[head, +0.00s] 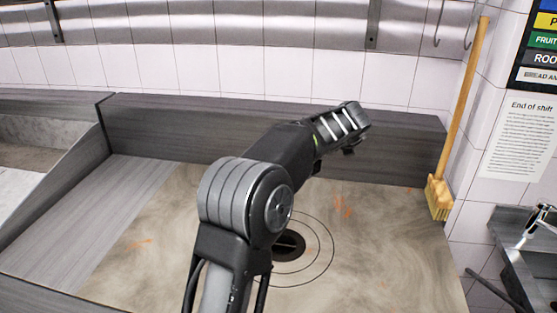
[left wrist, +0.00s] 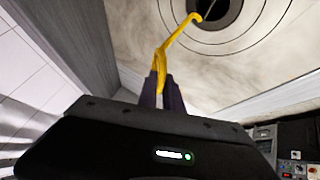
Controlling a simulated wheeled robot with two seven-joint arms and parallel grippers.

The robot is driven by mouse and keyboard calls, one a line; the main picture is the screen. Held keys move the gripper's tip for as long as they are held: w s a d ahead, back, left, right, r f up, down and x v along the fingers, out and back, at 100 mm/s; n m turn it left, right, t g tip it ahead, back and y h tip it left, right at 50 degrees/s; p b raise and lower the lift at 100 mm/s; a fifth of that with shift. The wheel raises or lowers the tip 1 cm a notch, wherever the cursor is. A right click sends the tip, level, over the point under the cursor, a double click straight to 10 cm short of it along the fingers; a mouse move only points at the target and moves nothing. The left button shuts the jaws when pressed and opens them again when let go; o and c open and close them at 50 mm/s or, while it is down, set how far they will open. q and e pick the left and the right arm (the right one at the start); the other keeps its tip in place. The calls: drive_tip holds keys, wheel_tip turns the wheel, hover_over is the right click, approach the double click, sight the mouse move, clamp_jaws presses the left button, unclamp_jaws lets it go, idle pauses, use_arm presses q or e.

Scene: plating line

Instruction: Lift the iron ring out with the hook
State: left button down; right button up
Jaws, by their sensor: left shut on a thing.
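The range top (head: 400,240) has thin concentric rings (head: 325,262) around a dark round opening (head: 290,246) with a pale bar across it. I cannot tell whether any iron ring is loose; all look flush. My left gripper (left wrist: 163,92) is shut on a yellow hook (left wrist: 178,42) in the left wrist view. The hook's curved end appears at the edge of the dark opening (left wrist: 215,14); whether it touches is unclear. In the head view my left arm covers part of the rings, and the hook and fingertips are hidden. My right gripper is out of view.
A grey back ledge (head: 200,135) runs behind the range top. A broom (head: 462,110) leans in the right corner. A sink with a tap (head: 535,225) is at far right. The range top right of the rings is clear.

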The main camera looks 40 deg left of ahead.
use_arm(q)
drive_tip(key=shift+d+r+n, duration=0.15)
drive_tip(key=shift+d+n, duration=0.1)
drive_tip(key=shift+n, duration=0.15)
wheel_tip(320, 180, down, 6)
idle(0.8)
drive_tip(key=shift+w+a+r, duration=0.15)
drive_tip(key=shift+w+a, duration=0.05)
drive_tip(key=shift+w, duration=0.35)
idle(0.8)
idle(0.3)
drive_tip(key=shift+f, duration=1.9)
